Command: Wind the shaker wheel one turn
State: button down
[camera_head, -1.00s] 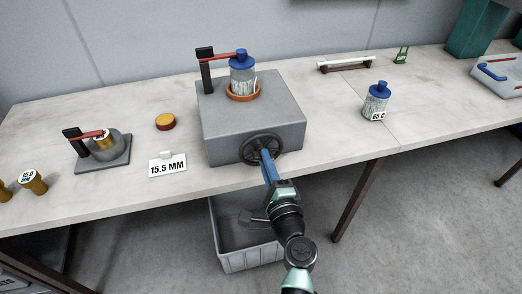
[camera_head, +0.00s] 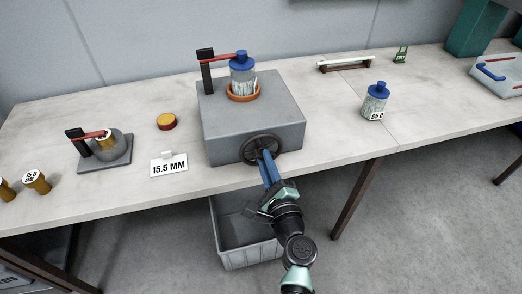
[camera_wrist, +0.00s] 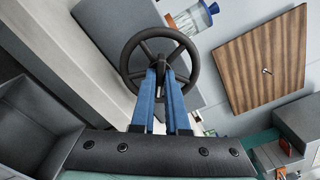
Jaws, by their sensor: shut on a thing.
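The shaker is a grey box (camera_head: 235,125) on the table with a dark spoked wheel (camera_head: 248,152) on its front face. The wheel (camera_wrist: 127,62) fills the upper middle of the wrist view. My gripper (camera_head: 264,156) has blue fingers and meets the wheel from the front. In the wrist view my gripper (camera_wrist: 165,72) is shut on the wheel near its hub; the exact grip is partly hidden by the fingers. A blue-lidded jar (camera_head: 242,76) stands upright in an orange ring (camera_head: 243,97) on top of the box, under a red clamp arm (camera_head: 222,56).
A second blue-lidded jar (camera_head: 375,104) stands to the right. A sign reading 15.5 MM (camera_head: 169,168), a yellow-and-red disc (camera_head: 166,122) and a small clamp stand (camera_head: 104,158) are on the left. A grey bin (camera_head: 248,252) is below the table edge.

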jog(key=shift+m, duration=0.3)
jog(key=shift+m+p, duration=0.35)
jog(key=shift+m, duration=0.65)
jog(key=shift+m+p, duration=0.4)
jog(key=shift+m, duration=0.6)
jog(key=shift+m+p, duration=0.35)
jog(key=shift+m, duration=0.65)
